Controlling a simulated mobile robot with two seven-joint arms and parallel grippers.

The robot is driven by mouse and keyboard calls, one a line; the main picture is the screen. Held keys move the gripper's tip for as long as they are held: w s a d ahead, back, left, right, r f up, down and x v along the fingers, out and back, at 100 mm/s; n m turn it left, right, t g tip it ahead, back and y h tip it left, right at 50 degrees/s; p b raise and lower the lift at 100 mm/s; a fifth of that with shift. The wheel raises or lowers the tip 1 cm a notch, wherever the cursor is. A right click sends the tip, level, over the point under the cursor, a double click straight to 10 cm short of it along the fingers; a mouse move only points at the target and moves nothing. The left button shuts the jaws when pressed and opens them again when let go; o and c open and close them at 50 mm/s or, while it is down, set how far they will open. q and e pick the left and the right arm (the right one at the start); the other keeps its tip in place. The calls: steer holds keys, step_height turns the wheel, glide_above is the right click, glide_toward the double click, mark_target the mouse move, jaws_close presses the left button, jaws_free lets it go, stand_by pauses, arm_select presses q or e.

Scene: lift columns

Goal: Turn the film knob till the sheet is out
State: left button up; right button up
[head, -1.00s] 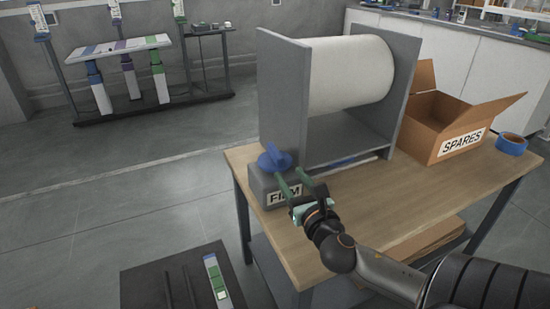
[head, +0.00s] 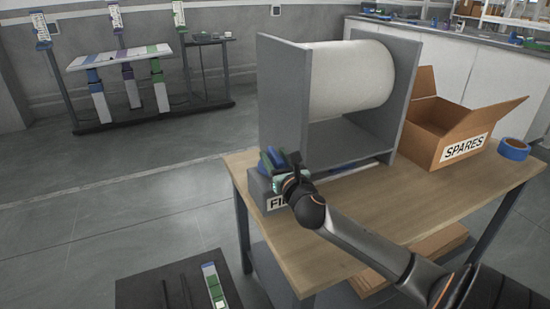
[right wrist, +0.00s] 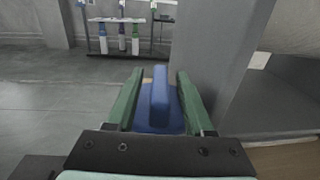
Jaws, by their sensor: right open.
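The blue film knob (right wrist: 159,100) sits between the two green fingers of my right gripper (right wrist: 157,98) in the right wrist view. The fingers stand either side of its raised grip with visible gaps, so the gripper is open around it. In the head view the right gripper (head: 278,165) covers most of the knob on top of the grey film box (head: 257,188). The box's label is partly hidden. The white film roll (head: 345,78) is held between two grey upright panels. A thin pale strip (head: 348,171) lies at the foot of the stand. My left gripper is not seen.
The wooden table (head: 400,205) carries an open cardboard box marked SPARES (head: 455,120) and a roll of blue tape (head: 513,149). The grey panel (right wrist: 215,60) stands close to the right of my right gripper. A rack with coloured columns (head: 125,80) stands behind.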

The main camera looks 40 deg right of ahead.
jaws_close()
stand_by(0.4)
